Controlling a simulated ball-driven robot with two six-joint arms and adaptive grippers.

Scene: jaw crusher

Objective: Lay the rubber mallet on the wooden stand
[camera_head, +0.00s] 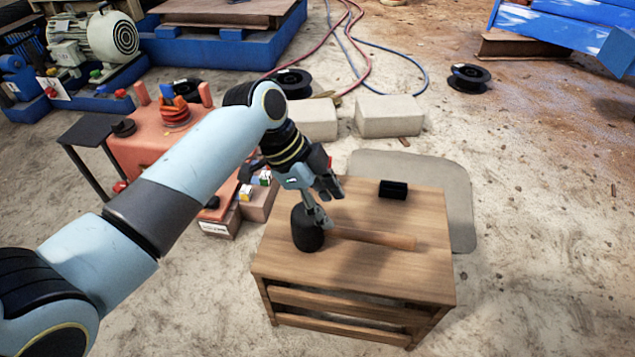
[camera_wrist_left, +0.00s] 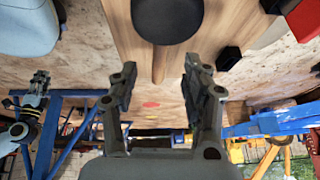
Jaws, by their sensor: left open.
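The rubber mallet has a black head (camera_head: 307,229) and a pale wooden handle (camera_head: 375,238). It lies on the wooden stand (camera_head: 345,268), head to the left, handle pointing right. My left gripper (camera_head: 324,205) is open just above and beside the head; I cannot tell whether it touches.
A small black block (camera_head: 393,189) sits on the back of the stand. Pale blocks (camera_head: 388,115) lie on the floor behind it. A reddish machine (camera_head: 140,152) stands to the left, close to my arm. The floor to the right is clear.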

